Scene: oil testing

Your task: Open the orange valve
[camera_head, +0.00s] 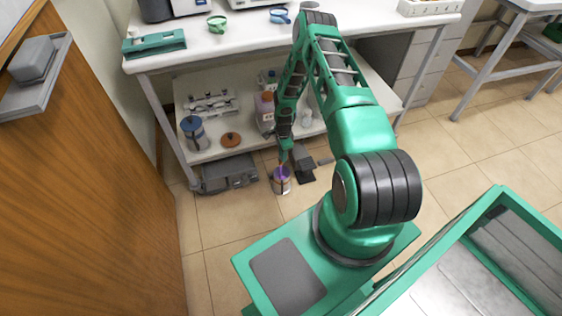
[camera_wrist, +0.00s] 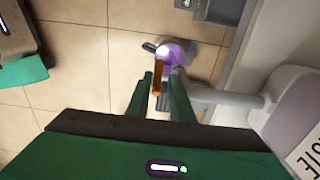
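The orange valve (camera_wrist: 157,77) shows in the wrist view as a narrow upright handle at the end of a grey pipe (camera_wrist: 228,98). The pipe comes from a white tank (camera_wrist: 290,105) at the right. My gripper (camera_wrist: 162,75) has its two green fingers on either side of the handle, with a visible gap between them. The handle is nearer the left finger; I cannot tell whether they touch. In the head view my gripper (camera_head: 284,153) points down beside the lower shelf, and the valve is too small to make out clearly.
A container with purple contents (camera_head: 282,181) stands on the floor below my gripper; it also shows in the wrist view (camera_wrist: 171,53). The lower shelf (camera_head: 225,150) holds a blue-lidded jar (camera_head: 195,133) and a brown disc (camera_head: 231,140). A dark grey box (camera_head: 228,174) lies under it.

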